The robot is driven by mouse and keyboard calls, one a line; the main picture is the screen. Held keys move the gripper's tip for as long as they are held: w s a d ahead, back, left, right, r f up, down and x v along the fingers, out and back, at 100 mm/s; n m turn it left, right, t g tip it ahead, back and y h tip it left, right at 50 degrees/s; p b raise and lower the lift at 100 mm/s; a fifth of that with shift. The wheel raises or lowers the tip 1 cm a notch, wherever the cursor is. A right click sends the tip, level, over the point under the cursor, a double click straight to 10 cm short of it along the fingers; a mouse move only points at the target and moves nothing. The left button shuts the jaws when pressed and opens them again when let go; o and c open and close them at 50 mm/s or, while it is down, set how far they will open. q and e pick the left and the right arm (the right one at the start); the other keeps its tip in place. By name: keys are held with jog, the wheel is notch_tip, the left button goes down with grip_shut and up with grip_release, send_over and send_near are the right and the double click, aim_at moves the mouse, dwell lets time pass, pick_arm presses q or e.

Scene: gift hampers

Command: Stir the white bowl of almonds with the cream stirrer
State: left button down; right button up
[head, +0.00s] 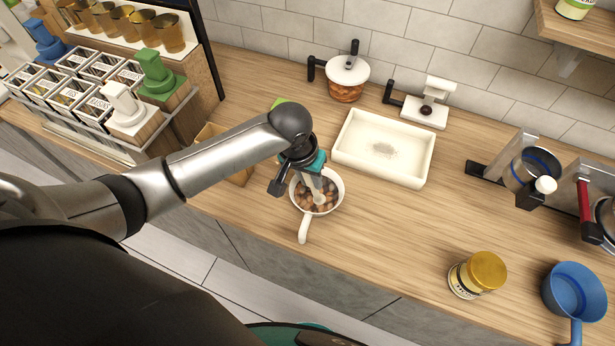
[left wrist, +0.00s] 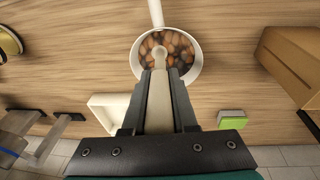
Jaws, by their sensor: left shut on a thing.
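The white bowl (head: 338,184) with a handle stands on the wooden counter and holds brown almonds (head: 308,200). In the left wrist view the bowl (left wrist: 196,66) and the almonds (left wrist: 178,44) are just beyond my fingertips. My left gripper (head: 314,178) is over the bowl. It is shut on the cream stirrer (left wrist: 160,95), whose rounded tip is among or just over the almonds; I cannot tell how deep. In the head view the stirrer (head: 318,197) is partly hidden by the gripper. My right gripper is not in view.
A white tray (head: 427,160) lies behind the bowl to the right. A cardboard box (head: 240,177) is partly behind my left arm. A gold-lidded jar (head: 485,272) and a blue pan (head: 575,290) stand at the right.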

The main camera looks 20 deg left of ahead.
pick_arm(q)
jog(key=shift+w, duration=0.1)
jog(key=shift+w+d, duration=0.25)
jog(key=shift+w, duration=0.3)
jog(key=shift+w+a, duration=0.3)
jog(key=shift+w, duration=0.3)
